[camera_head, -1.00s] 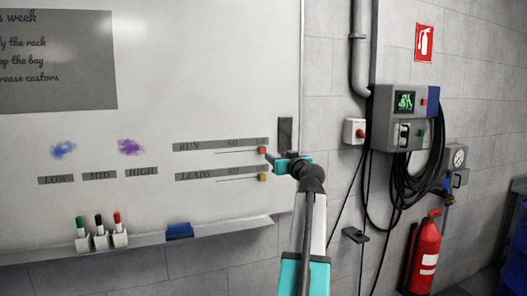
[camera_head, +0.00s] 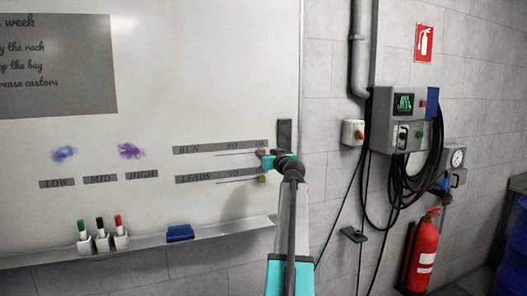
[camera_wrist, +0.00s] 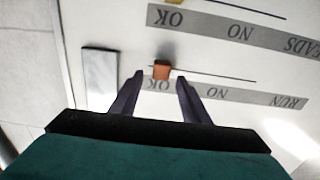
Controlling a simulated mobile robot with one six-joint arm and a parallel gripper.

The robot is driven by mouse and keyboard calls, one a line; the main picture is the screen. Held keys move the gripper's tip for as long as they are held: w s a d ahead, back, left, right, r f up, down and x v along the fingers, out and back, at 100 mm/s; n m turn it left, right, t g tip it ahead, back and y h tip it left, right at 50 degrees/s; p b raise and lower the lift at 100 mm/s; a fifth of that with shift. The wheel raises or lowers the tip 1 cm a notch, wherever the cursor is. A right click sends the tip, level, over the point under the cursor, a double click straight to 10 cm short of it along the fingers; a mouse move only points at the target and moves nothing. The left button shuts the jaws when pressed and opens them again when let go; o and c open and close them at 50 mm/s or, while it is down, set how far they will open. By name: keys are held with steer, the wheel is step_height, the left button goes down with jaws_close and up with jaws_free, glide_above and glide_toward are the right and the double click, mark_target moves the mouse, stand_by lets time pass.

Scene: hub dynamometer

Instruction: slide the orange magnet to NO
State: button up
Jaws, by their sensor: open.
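The orange magnet (camera_wrist: 161,70) sits on the thin black line of the RUN row, by the OK end of its grey label strip (camera_wrist: 230,96). In the wrist view, which shows the lettering upside down, the strip reads RUN, NO, OK, and NO is some way to the right of the magnet. My gripper (camera_wrist: 160,79) is open, with one dark finger to each side of the magnet and a gap at both sides. I cannot tell whether the fingertips reach the board. In the head view my gripper (camera_head: 262,160) partly hides the magnet.
A yellow magnet (camera_head: 262,180) sits on the LEADS row just below. A dark grey block (camera_head: 284,134) is on the board's right edge, close to the gripper. The pen ledge (camera_head: 215,230) holds markers and a blue eraser (camera_head: 180,233). The line toward NO is clear.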

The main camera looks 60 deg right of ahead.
mark_target(263, 152)
steer(key=shift+p+x, duration=0.4)
steer(key=shift+x, duration=1.15)
steer(key=shift+a, duration=0.1)
jaws_close()
